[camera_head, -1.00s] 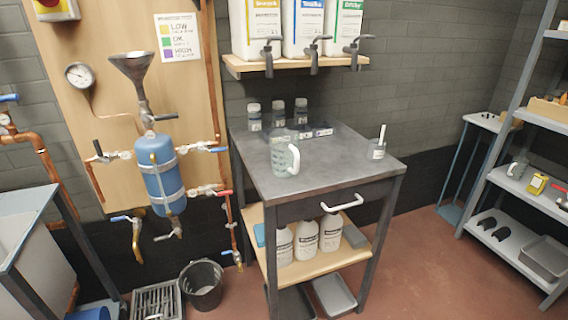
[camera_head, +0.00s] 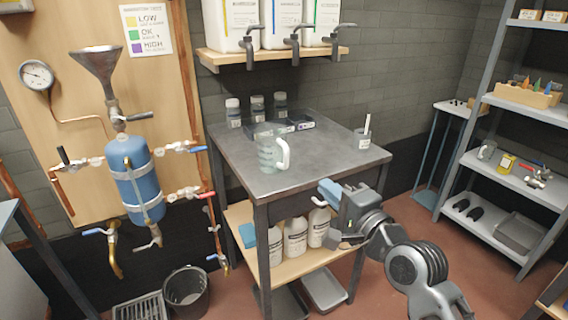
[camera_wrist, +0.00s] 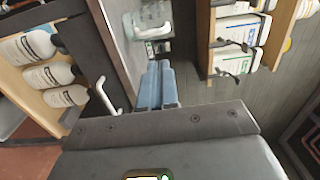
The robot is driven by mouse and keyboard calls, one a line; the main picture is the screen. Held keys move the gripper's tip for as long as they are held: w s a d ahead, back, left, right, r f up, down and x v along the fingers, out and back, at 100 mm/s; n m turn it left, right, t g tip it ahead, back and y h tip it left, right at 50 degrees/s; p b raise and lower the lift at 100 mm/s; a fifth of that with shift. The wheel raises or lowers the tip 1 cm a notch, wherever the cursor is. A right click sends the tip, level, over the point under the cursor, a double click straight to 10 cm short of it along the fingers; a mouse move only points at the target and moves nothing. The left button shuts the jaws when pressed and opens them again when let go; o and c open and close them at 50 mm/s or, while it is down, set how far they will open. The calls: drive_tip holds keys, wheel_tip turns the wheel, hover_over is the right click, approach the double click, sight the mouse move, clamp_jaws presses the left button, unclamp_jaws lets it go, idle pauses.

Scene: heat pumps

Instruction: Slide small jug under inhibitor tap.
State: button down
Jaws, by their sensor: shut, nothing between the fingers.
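A clear jug with a white handle (camera_head: 268,153) stands upright on the grey workbench (camera_head: 315,172); it also shows at the top of the wrist view (camera_wrist: 147,22). Three containers stand on the wall shelf above, with grey taps at the left (camera_head: 250,42), middle (camera_head: 294,42) and right (camera_head: 335,32). Their labels are cut off or too small to read, so I cannot tell which is inhibitor. My gripper (camera_head: 326,191), with blue fingers (camera_wrist: 157,85), is shut and empty. It is in front of the bench's front edge, apart from the jug.
Several small bottles (camera_head: 257,106) and dark boxes stand at the bench's back. A small cup with a white stick (camera_head: 362,138) is at the right corner. A white drawer handle (camera_head: 318,201) juts out near my gripper. The bench top right of the jug is clear.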

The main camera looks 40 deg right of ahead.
sight(288, 153)
drive_tip(key=p+x, duration=0.1)
drive_tip(key=x, duration=1.3)
drive_tip(key=shift+w, duration=0.4)
drive_tip(key=b+x, duration=0.1)
drive_tip(key=x, duration=1)
drive_tip(key=shift+w+d+f+b, duration=0.1)
drive_tip(key=shift+w+b, duration=0.25)
drive_tip(key=shift+b, duration=0.05)
